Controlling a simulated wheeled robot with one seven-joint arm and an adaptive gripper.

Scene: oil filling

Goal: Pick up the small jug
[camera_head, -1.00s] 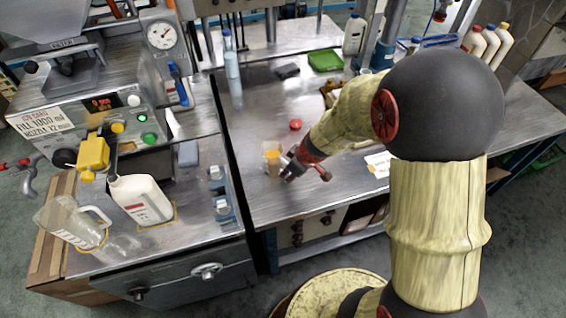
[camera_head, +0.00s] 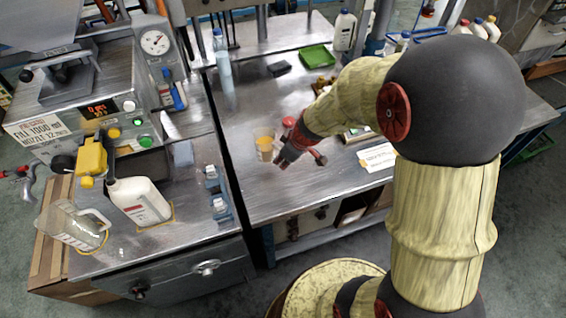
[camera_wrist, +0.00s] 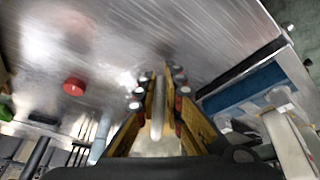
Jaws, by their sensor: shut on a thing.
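The small jug (camera_head: 263,146) is clear with amber liquid in it. In the head view it is upright at the tips of my gripper (camera_head: 282,158), over the middle table. It seems to be slightly above the tabletop. In the wrist view my gripper (camera_wrist: 159,112) has its yellow fingers closed on a pale upright part of the small jug (camera_wrist: 158,105), seemingly its handle. Most of the jug's body is hard to make out in the wrist view.
A red round thing (camera_head: 288,121) lies just behind the jug. A clear bottle (camera_head: 222,62) and a green tray (camera_head: 316,58) stand farther back. The filling machine's bench on the left holds a white jug (camera_head: 138,202) and a larger clear jug (camera_head: 72,226).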

